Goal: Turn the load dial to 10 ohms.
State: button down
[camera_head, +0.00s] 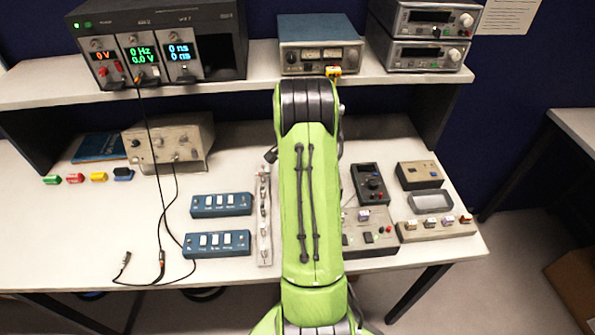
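A dark box (370,183) with a round knob on its face lies on the bench just right of my green arm. It may carry the load dial, but its markings are too small to read, so I cannot tell the dial's setting. A grey panel box (368,241) with small knobs and a red button sits in front of it, partly hidden by my arm. My arm covers the middle of the bench, and my gripper does not show clearly; its fingers are hidden behind the arm.
Two blue switch boxes (222,205) and a metal rail (264,222) lie left of my arm. A beige box (418,174), a grey tray (426,201) and a row of connectors (436,227) lie at right. Cables (161,262) hang from the shelf instrument (215,55).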

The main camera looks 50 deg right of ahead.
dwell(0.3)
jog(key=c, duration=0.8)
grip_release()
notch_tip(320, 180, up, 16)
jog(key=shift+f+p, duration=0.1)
jog(key=shift+p, duration=0.9)
